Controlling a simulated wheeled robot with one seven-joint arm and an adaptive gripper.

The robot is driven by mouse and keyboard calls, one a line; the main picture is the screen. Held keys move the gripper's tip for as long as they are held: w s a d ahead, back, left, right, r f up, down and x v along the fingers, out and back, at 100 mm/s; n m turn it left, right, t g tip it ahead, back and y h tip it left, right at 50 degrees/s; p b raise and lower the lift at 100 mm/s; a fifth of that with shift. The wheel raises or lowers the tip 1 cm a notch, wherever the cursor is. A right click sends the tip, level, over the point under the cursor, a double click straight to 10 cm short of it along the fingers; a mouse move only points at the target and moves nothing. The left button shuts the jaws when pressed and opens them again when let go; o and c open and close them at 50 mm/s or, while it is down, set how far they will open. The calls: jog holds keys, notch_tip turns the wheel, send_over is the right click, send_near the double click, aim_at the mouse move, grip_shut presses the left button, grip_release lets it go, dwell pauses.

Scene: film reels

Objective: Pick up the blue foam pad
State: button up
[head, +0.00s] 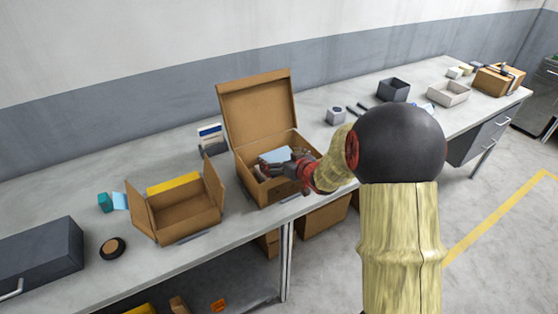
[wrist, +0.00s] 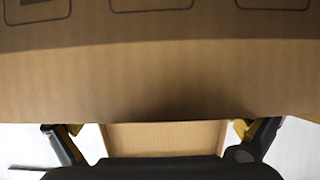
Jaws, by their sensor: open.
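The blue foam pad (head: 276,155) shows as a light blue flat piece inside an open cardboard box (head: 272,194) in the head view. The box's lid (head: 257,108) stands up at the back. My gripper (head: 283,168) is over the box opening, close to the pad and partly covering it; I cannot tell whether they touch. In the wrist view my gripper (wrist: 160,132) is open, its fingers wide apart with nothing visible held. Brown cardboard (wrist: 160,75) fills much of that view, and the pad does not show there.
A smaller open cardboard box (head: 180,218) stands left of the pad's box. A dark case (head: 40,258), a black roll (head: 112,248) and a teal block (head: 104,202) lie farther left. A dark bin (head: 393,90) and grey tray (head: 448,94) stand right along the bench.

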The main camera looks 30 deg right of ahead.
jog(key=shift+c, duration=1.2)
jog(key=c, duration=0.4)
jog(key=shift+c, duration=0.4)
